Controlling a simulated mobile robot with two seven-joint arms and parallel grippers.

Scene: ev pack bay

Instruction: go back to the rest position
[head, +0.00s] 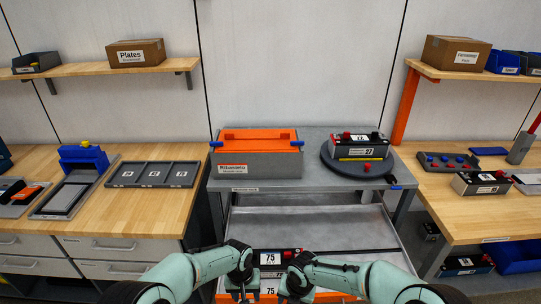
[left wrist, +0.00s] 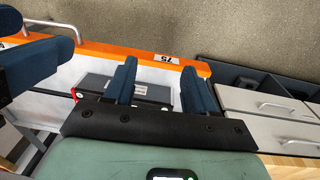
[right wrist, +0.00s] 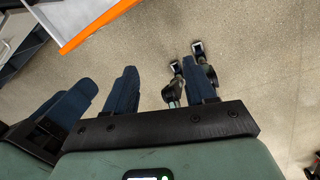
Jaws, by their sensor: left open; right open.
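My left gripper (head: 242,288) is low at the front middle of the head view, pointing down. In the left wrist view its two dark blue fingers (left wrist: 158,78) are apart, with no object gripped. A dark grey box with a red corner (left wrist: 112,85) shows beyond and between them. My right gripper (head: 291,290) is beside the left one in the head view. A black battery module labelled 75 (head: 270,258) lies between the two arms in the head view.
An orange-edged cart (left wrist: 150,55) is below the left gripper. A grey bench (head: 310,190) ahead carries an orange-topped crate (head: 258,160) and a round turntable (head: 345,172) with a battery module (head: 359,150). Wooden benches stand left (head: 130,220) and right (head: 470,220).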

